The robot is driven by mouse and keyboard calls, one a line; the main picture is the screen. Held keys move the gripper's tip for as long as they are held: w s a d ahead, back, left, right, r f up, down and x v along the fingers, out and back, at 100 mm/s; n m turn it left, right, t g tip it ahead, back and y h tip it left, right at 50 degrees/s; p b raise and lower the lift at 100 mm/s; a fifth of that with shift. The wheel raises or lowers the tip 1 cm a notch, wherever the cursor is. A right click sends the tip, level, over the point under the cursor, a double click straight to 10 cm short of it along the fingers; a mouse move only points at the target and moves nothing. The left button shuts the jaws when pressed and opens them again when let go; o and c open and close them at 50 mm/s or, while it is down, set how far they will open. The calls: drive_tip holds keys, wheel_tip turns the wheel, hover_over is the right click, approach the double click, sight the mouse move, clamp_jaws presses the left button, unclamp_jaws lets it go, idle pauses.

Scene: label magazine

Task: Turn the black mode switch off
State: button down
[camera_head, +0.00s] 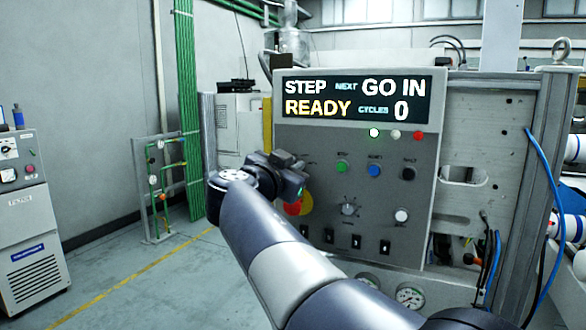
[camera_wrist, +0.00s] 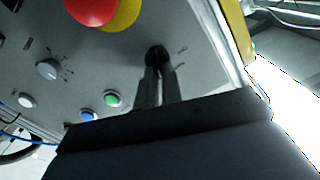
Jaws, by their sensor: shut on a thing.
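The black mode switch (camera_wrist: 156,54) is a small dark knob on the grey control panel, seen in the wrist view. My gripper (camera_wrist: 158,73) is shut on it, with a finger on each side. The fingers and the low angle hide part of the knob, so I cannot tell which way it is turned. In the head view my gripper (camera_head: 295,172) is at the upper left of the panel (camera_head: 322,146) and hides the switch.
A red emergency button (camera_head: 293,208) on yellow is just below my gripper. Green (camera_head: 341,167), blue (camera_head: 374,170) and black (camera_head: 408,174) buttons are to the right. A grey knob (camera_head: 348,209) and several small black switches (camera_head: 329,235) are lower. The display (camera_head: 350,98) reads READY.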

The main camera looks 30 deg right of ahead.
drive_tip(key=n+b, duration=0.1)
drive_tip(key=n, duration=0.1)
drive_tip(key=n+b, duration=0.1)
drive_tip(key=n, duration=0.1)
drive_tip(key=shift+w+a+f+b, duration=0.1)
drive_tip(key=shift+w+a+b, duration=0.05)
drive_tip(key=shift+b, duration=0.2)
drive_tip(key=n, duration=0.5)
drive_tip(key=shift+w+a+b, duration=0.1)
drive_tip(key=shift+w+b, duration=0.1)
drive_tip(key=shift+b, duration=0.15)
drive_tip(key=n, duration=0.4)
drive_tip(key=shift+w+a, duration=0.1)
drive_tip(key=shift+a, duration=0.05)
drive_tip(key=shift+w+f+n+p, duration=0.15)
drive_tip(key=shift+n+p, duration=0.4)
drive_tip(key=shift+n, duration=1.55)
drive_tip(key=shift+f+n, duration=0.1)
drive_tip(key=shift+n, duration=0.2)
drive_tip(key=c, duration=1.6)
unclamp_jaws()
drive_tip(key=shift+o, duration=0.2)
